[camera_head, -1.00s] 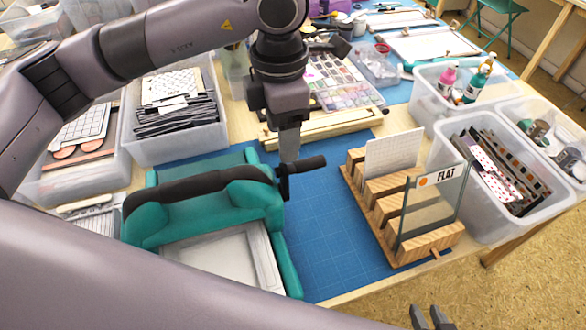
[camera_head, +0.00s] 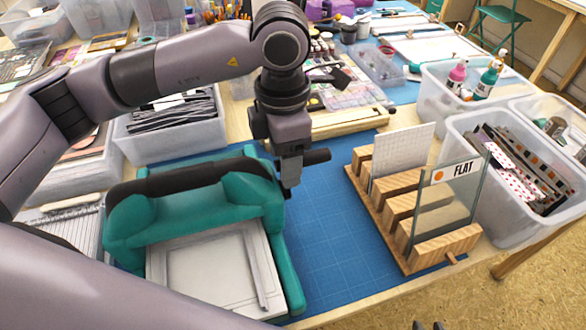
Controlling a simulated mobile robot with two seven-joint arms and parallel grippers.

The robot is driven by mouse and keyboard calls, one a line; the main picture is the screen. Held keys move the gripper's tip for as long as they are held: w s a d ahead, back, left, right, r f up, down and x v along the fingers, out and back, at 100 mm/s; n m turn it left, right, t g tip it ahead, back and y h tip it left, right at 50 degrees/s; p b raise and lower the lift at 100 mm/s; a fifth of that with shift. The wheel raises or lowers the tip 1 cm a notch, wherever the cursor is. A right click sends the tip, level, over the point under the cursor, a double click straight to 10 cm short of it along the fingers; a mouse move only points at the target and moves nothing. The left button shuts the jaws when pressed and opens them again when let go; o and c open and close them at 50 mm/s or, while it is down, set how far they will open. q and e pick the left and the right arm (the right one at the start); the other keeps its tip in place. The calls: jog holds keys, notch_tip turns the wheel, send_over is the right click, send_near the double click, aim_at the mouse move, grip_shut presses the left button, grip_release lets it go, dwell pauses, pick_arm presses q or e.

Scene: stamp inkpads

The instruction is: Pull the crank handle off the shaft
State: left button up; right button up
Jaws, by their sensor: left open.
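The teal press (camera_head: 262,212) with a dark roller bar stands on the blue mat at the left. Its black crank handle (camera_head: 317,156) sticks out to the right from the press's right side. My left gripper (camera_head: 289,180) comes down from above at the crank and overlaps it in the picture; its fingers are open around or beside the crank, and I cannot tell which. The shaft behind the crank is hidden by the gripper. Only the tips of my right gripper (camera_head: 428,326) show at the bottom edge; whether it is open is unclear.
A wooden rack (camera_head: 407,240) with a white card and a glass pane marked FLAT stands right of the press. Clear blue mat (camera_head: 325,230) lies between them. Plastic bins (camera_head: 525,215) stand at the right, and another bin (camera_head: 170,150) with dark sheets behind the press.

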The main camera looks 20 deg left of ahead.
pick_arm(q)
grip_shut()
jog(key=shift+w+d, duration=0.1)
jog(key=shift+d, duration=0.1)
jog(key=shift+w+d, duration=0.3)
jog(key=shift+d, duration=0.1)
jog(key=shift+w+d, duration=0.35)
jog(key=shift+d, duration=0.15)
jog(key=shift+r, duration=0.1)
